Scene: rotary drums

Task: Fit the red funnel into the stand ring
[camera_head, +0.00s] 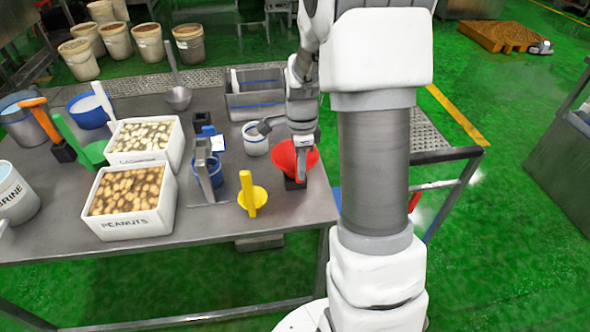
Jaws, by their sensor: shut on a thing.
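The red funnel (284,157) is near the right end of the grey table, wide mouth up. My gripper (301,166) reaches down from above and is shut on the funnel at its rim, partly covering it. A small dark block (291,185) shows just below the funnel. It may be part of the stand, but I cannot make out a ring. I cannot tell whether the funnel's spout is inside a ring, because the funnel and gripper hide that spot.
A yellow scoop (247,196), a white cup (255,140) and a grey upright piece (205,168) stand left of the funnel. White bins of peanuts (104,226) and cashews (118,160) are farther left. A metal tray (240,105) is behind. The table's front edge is clear.

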